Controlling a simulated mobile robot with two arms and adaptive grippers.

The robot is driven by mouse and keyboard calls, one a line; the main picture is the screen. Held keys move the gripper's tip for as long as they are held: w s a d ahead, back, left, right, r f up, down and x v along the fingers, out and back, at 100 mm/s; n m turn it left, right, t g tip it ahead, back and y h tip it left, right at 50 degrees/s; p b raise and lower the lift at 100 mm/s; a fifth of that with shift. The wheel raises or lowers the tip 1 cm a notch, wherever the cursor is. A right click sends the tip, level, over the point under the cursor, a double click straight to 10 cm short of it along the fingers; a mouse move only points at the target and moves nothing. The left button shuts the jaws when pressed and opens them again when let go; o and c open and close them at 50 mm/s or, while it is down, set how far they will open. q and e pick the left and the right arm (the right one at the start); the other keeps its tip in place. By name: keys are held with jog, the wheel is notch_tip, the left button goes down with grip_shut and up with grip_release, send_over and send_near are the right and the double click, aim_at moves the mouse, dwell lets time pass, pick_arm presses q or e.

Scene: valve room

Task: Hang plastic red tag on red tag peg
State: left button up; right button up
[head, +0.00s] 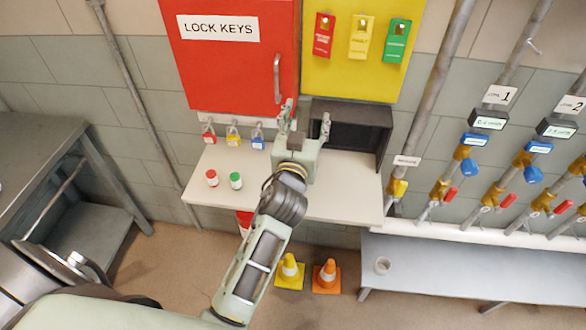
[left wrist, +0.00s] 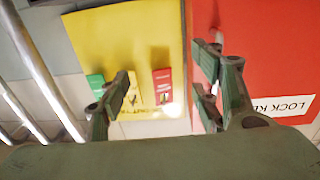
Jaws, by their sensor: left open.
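The plastic red tag (head: 324,36) hangs at the left of a row of tags on the yellow board (head: 350,80), above my gripper. A peg seems to pass through its top, but the detail is too small to be sure. My left gripper (head: 306,114) is open and empty, pointing up toward the wall just below the board and the red cabinet. In the left wrist view, turned upside down, the red tag (left wrist: 162,84) shows beyond the gap between the open fingers (left wrist: 160,88), apart from them. My right gripper is not in view.
A yellow tag (head: 361,37) and a green tag (head: 397,41) hang beside the red one. The red LOCK KEYS cabinet (head: 232,75) is at left. A dark open box (head: 352,133) stands on the shelf (head: 335,195), right of my gripper. Padlocks (head: 233,136) hang at left.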

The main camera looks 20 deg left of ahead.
pick_arm(q)
jog(key=s+f+m+h+b, duration=0.1)
jog(key=s+f+h+b, duration=0.1)
jog(key=s+f, duration=0.5)
jog(key=s+d+f+m+g+h+b, duration=0.1)
jog(key=s+d+f+g, duration=0.2)
jog(key=f, duration=1)
jog(key=s+d+f+m+g+h, duration=0.15)
jog(key=s+f, duration=0.45)
jog(key=f, duration=0.7)
jog(key=s+d+f+m+g+b, duration=0.1)
jog(key=s+f+g, duration=0.3)
jog(key=f, duration=0.8)
jog(key=s+a+f+g, duration=0.2)
jog(key=s+f+g, duration=0.2)
jog(key=s+f, duration=0.95)
jog(key=s+a+f+g, duration=0.1)
jog(key=s+f, duration=0.2)
jog(key=s, duration=0.3)
jog(key=s+a+f+g, duration=0.2)
jog(key=s+f, duration=0.1)
jog(key=s, duration=0.4)
jog(key=s+a+f+g+b, duration=0.1)
jog(key=s+a+f, duration=0.1)
jog(key=s, duration=0.4)
jog(key=shift+s+a+f+y, duration=0.15)
jog(key=shift+a+f+y, duration=0.15)
jog(key=shift+f, duration=0.6)
